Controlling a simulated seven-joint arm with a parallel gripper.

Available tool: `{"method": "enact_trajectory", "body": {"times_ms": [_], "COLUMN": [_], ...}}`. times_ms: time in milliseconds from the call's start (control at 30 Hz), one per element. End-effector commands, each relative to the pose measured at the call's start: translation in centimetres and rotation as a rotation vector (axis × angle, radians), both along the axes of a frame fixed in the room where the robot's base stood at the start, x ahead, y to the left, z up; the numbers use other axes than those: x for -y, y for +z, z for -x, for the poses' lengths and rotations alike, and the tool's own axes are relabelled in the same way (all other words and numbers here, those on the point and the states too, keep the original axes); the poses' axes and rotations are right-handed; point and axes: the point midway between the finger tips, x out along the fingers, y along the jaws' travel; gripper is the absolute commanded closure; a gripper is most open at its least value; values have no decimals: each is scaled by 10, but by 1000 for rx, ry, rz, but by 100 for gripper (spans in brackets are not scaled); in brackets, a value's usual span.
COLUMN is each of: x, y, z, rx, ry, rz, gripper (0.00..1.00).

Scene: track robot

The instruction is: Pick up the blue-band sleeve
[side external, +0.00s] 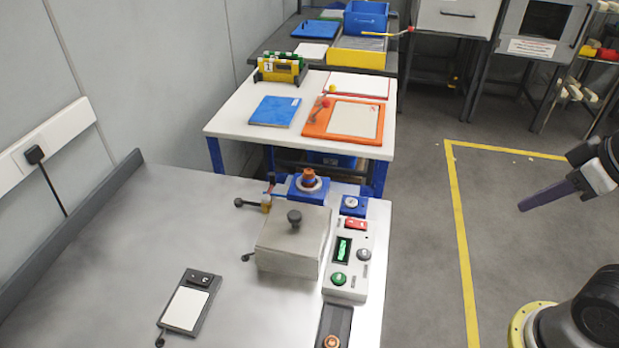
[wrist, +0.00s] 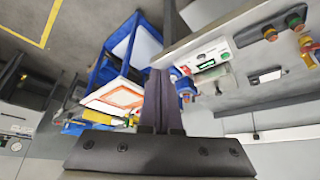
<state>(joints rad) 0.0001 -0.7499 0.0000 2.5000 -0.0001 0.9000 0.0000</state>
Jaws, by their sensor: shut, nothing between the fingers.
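My gripper (side external: 522,207) is at the right of the side view, high over the floor and well away from the benches. Its long dark purple fingers are together and empty; they also show in the wrist view (wrist: 161,75). I cannot make out a sleeve with a blue band for certain. A copper-orange piece (side external: 309,178) sits in a blue fixture (side external: 305,190) at the back of the steel bench. Another copper-coloured part (side external: 331,341) is at the bottom edge.
The steel bench (side external: 130,240) carries a grey box with a knob (side external: 293,240), a control panel (side external: 347,265) and a small dark-framed pad (side external: 189,305). Behind it a white table (side external: 235,118) holds trays and a yellow rack (side external: 280,70). Open floor (side external: 420,240) lies between bench and gripper.

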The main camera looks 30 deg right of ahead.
Motion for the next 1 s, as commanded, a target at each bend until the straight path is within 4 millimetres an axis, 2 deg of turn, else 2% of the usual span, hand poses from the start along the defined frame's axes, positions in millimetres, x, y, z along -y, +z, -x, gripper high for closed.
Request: {"method": "enact_trajectory", "body": {"times_ms": [367, 767, 1000], "x": [0, 0, 0], "y": [0, 0, 0], "z": [0, 0, 0], "rx": [0, 0, 0], "ry": [0, 0, 0], "rz": [0, 0, 0], "gripper": [100, 30, 29]}}
